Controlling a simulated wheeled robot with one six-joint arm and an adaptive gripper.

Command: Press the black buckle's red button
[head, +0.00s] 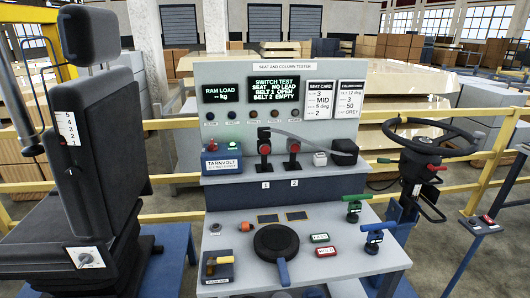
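Two black, buckle-like fittings with red tops stand on the tester's ledge above plates marked 1 and 2. The left one (264,149) is by plate 1 and the right one (293,147) is by plate 2. I cannot tell which is the task's buckle. A black piece at one end of a slanting grey bar (308,141) sits above the left one. The bar's other end meets a black block (345,151). My gripper is not clearly visible in the head view, and I see nothing touching the red tops.
A black seat (92,150) stands at left and a steering wheel (431,138) at right. A yellow rail (180,218) runs behind.

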